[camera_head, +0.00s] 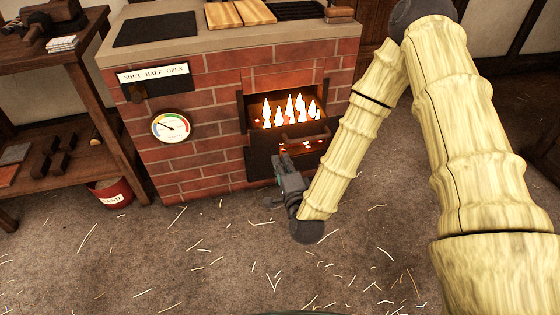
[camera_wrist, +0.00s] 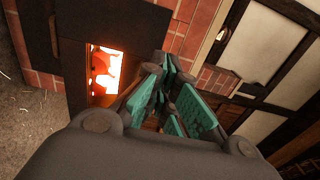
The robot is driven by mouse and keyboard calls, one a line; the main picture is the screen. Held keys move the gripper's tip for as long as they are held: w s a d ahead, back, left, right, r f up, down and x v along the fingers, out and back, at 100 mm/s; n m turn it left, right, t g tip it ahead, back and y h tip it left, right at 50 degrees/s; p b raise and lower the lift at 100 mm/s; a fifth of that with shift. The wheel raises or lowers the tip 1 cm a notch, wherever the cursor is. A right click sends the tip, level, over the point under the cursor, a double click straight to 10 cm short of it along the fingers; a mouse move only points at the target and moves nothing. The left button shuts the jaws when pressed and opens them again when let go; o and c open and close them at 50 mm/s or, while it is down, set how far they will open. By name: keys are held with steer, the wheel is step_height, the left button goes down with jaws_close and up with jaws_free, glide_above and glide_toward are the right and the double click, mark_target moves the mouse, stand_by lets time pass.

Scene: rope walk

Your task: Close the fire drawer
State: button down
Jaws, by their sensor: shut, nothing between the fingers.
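The fire drawer (camera_head: 263,163) is a dark metal drawer low in the front of a brick stove. It stands out from the opening, with glowing flames (camera_head: 290,110) showing above it. A bar handle (camera_head: 306,137) crosses its front. My gripper (camera_head: 285,162) is shut and empty, close in front of the drawer's lower front; I cannot tell if it touches. In the wrist view my closed teal-padded fingers (camera_wrist: 172,72) are in front of the fire opening, whose flames (camera_wrist: 105,72) show to their left. The fingers and wrist hide part of the drawer.
The brick stove (camera_head: 200,160) carries a dial gauge (camera_head: 171,127) and a sign reading SHUT HALF OPEN (camera_head: 154,73). A wooden shelf table (camera_head: 100,85) and a red sand bucket (camera_head: 112,193) stand at left. The straw-strewn floor (camera_head: 200,260) in front is open.

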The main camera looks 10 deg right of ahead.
mark_target(270, 131)
steer(key=w+b, duration=0.1)
steer(key=w, duration=0.5)
steer(key=w+b, duration=0.1)
steer(key=w, duration=0.4)
steer(key=shift+w+a, duration=0.2)
steer(key=shift+w, duration=0.2)
